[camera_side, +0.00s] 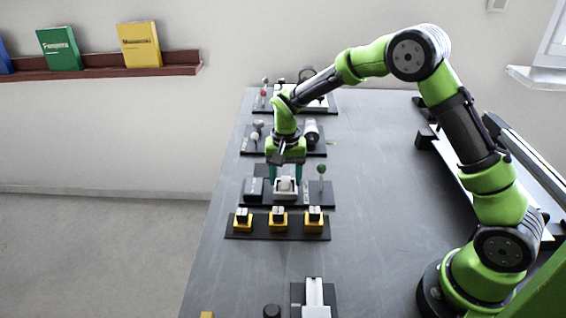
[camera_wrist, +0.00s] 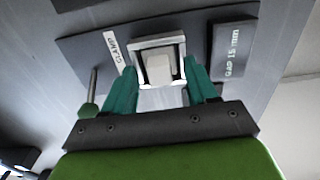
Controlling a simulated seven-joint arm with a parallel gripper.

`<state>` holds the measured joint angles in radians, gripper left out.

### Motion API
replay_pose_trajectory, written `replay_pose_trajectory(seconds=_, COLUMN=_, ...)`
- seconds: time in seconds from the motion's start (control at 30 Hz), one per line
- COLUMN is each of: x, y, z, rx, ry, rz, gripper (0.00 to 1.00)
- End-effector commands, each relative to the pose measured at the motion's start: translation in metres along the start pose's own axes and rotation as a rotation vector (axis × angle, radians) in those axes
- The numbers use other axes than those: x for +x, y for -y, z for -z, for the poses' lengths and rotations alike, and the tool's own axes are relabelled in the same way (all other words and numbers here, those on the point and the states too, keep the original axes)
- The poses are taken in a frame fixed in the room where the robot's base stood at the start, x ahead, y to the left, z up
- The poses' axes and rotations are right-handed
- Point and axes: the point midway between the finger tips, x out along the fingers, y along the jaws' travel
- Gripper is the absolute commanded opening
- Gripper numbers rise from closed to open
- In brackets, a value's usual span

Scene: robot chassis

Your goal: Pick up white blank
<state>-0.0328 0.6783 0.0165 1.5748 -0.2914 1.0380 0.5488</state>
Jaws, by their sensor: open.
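The white blank (camera_wrist: 158,68) sits in a pale square holder (camera_wrist: 148,43) on a dark board, and it also shows in the side view (camera_side: 285,184). My gripper (camera_wrist: 162,85) points down over it, with one teal finger on either side of the holder in the wrist view. The gripper also shows in the side view (camera_side: 286,175). Its fingers are apart. I cannot tell whether the fingertips touch the holder or the blank.
The board carries a "CLAMP" label (camera_wrist: 115,50), a "GAP 15 mm" block (camera_wrist: 233,48) and a green-knobbed post (camera_side: 321,175). Several yellow blocks (camera_side: 278,221) stand on a board in front. More boards with parts stand behind. The grey table (camera_side: 375,200) is clear at right.

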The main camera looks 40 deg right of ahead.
Motion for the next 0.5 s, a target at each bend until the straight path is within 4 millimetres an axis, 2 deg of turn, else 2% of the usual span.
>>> replay_pose_trajectory(seconds=0.03, x=-0.0002, y=0.0, z=-0.0001, rx=0.0, ry=0.0, rz=0.0, gripper=0.57)
replay_pose_trajectory(seconds=0.07, x=-0.0002, y=0.0, z=-0.0001, rx=0.0, ry=0.0, rz=0.0, gripper=0.53)
replay_pose_trajectory(seconds=0.4, x=-0.0005, y=0.0, z=-0.0002, rx=0.0, ry=0.0, rz=0.0, gripper=0.01)
replay_pose_trajectory(seconds=0.5, x=-0.0006, y=0.0, z=-0.0001, rx=0.0, ry=0.0, rz=0.0, gripper=0.0)
